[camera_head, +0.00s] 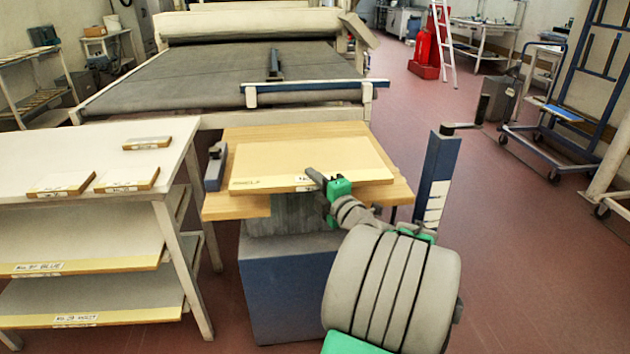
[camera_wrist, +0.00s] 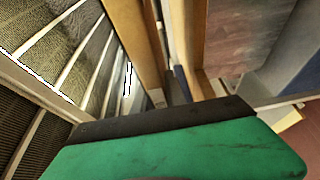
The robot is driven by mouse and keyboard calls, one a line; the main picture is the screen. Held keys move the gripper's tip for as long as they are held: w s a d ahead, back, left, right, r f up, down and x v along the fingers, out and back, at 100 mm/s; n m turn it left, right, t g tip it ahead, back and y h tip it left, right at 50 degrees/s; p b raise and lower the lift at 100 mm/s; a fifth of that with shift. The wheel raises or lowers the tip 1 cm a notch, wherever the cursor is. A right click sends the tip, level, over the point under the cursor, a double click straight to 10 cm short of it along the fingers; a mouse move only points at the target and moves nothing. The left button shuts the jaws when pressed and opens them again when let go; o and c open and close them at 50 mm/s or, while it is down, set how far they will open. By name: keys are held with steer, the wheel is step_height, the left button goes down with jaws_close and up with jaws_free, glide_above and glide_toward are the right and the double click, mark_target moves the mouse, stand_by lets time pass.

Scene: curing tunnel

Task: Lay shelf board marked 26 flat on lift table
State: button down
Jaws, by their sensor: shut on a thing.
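A pale yellow shelf board (camera_head: 300,160) lies flat, or very nearly flat, on the wooden top of the lift table (camera_head: 225,207). Its front edge carries a "SHELF" marking and a white label too small to read, partly covered by my gripper. My gripper (camera_head: 322,183), with green and dark parts, is shut on the board's front edge, right of its middle. In the wrist view, the green and black gripper body (camera_wrist: 170,140) fills the lower part, and a wooden edge (camera_wrist: 132,40) runs up from it. The fingertips are hard to make out there.
A white table (camera_head: 60,140) at left bears several small boards, with labelled boards on shelves below. A wide conveyor bed (camera_head: 210,75) stands behind the lift table. A dark blue post (camera_head: 437,175) stands right of it. Red floor is open at right.

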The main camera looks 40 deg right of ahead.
steer(key=w, duration=0.1)
steer(key=w+d+p, duration=0.2)
steer(key=shift+w+d+r, duration=0.15)
steer(key=shift+w+r, duration=0.1)
step_height(320, 180, down, 6)
steer(key=b, duration=0.9)
steer(key=shift+b, duration=0.4)
steer(key=shift+f+b, duration=0.7)
steer(key=shift+b, duration=0.35)
steer(key=c, duration=1.3)
jaws_free()
steer(key=shift+s, duration=0.1)
steer(key=shift+c, duration=0.2)
steer(key=shift+o, duration=0.3)
steer(key=shift+f, duration=0.3)
steer(key=v, duration=0.7)
steer(key=shift+s+r, duration=0.2)
steer(key=shift+s, duration=0.2)
